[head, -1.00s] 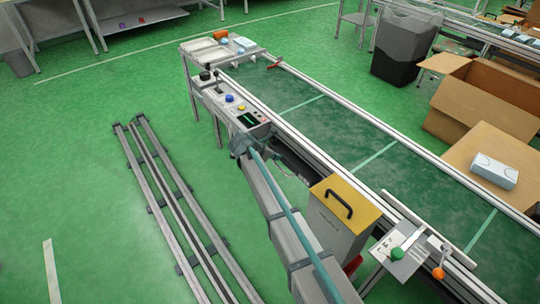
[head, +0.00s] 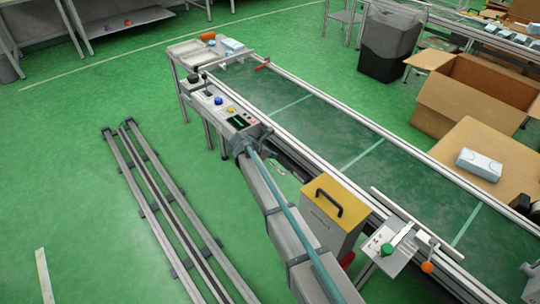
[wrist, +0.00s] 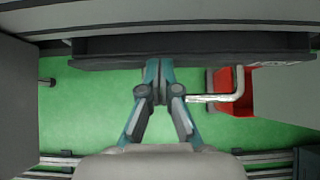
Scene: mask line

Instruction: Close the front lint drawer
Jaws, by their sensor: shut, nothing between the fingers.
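My gripper (wrist: 159,84) is shut and empty in the wrist view, its fingertips at a dark panel (wrist: 200,46) below a grey machine edge; contact cannot be told. To its right is a pale bent bar (wrist: 232,97), handle-like, beside a red part (wrist: 243,90). In the head view a red part (head: 347,260) shows low beside the yellow-topped box (head: 335,197). I cannot tell which part is the front lint drawer, or how far it is out. My gripper is hard to make out in the head view.
The green conveyor (head: 340,140) runs diagonally behind my arm. A control panel (head: 238,121) is near my arm's far end; a plate with green and orange knobs (head: 400,252) is at lower right. Twin floor rails (head: 165,205) lie left. Grey walls (wrist: 17,100) flank the gripper.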

